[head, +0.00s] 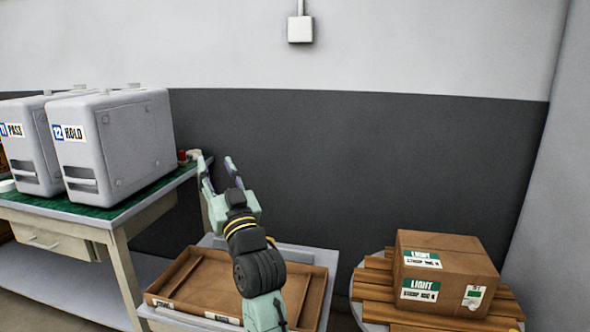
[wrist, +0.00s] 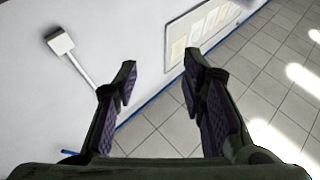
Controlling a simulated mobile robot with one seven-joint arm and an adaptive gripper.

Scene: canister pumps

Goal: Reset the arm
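My gripper (head: 219,168) is raised in front of the dark lower wall in the head view, with its fingers pointing up. In the wrist view my gripper (wrist: 160,80) shows two dark fingers with purple pads, spread well apart. Nothing is between them. My arm comes up from the bottom of the head view, in front of the open brown tray.
Two grey canisters, PASS (head: 30,142) and HOLD (head: 115,143), stand on the green-topped bench (head: 115,207) at left. A brown tray (head: 190,283) lies below my gripper. A carton (head: 445,272) sits on wooden slats (head: 380,293) at right. Bare wall lies behind.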

